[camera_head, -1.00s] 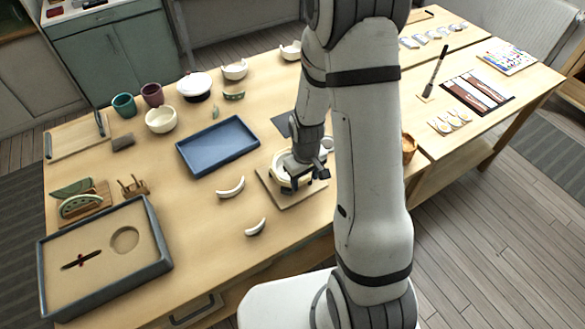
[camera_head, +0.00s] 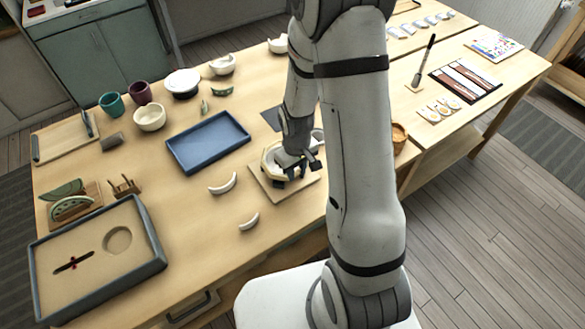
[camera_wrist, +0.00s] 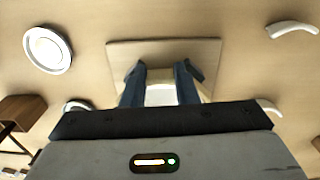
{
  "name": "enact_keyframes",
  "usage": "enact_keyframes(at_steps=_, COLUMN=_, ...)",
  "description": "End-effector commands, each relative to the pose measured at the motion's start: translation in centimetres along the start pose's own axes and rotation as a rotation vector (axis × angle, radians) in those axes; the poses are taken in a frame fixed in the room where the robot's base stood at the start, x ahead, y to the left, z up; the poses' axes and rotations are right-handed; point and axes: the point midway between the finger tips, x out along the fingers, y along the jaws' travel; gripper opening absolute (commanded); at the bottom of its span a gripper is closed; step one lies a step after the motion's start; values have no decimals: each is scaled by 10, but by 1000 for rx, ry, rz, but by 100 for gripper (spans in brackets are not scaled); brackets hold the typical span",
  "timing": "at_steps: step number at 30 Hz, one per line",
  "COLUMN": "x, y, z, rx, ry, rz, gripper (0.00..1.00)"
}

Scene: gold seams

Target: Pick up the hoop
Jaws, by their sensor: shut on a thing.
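A cream ring-shaped piece (camera_head: 267,160), which I take for the hoop, is at a square wooden board (camera_head: 268,190) near the table's front edge. My gripper (camera_head: 290,172) points down over the board and covers much of the piece. In the wrist view, the two dark fingers of my gripper (camera_wrist: 160,88) are shut on a pale part of it (camera_wrist: 160,96), above the board (camera_wrist: 125,52). I cannot tell whether the piece touches the board.
A blue tray (camera_head: 208,143) lies left of the board. Two curved white shards (camera_head: 222,184) (camera_head: 249,221) lie in front of the tray. A sand-filled tray (camera_head: 95,262) is at the front left. A round white dish (camera_wrist: 47,50) shows in the wrist view.

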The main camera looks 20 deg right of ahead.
Motion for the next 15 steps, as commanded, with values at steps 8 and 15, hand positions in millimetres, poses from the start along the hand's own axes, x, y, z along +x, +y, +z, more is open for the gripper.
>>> enact_keyframes(at_steps=8, x=-28, y=1, z=-1, rx=1, ry=6, rz=2, gripper=1)
enact_keyframes(at_steps=15, x=-65, y=2, z=-2, rx=-1, ry=7, rz=2, gripper=1)
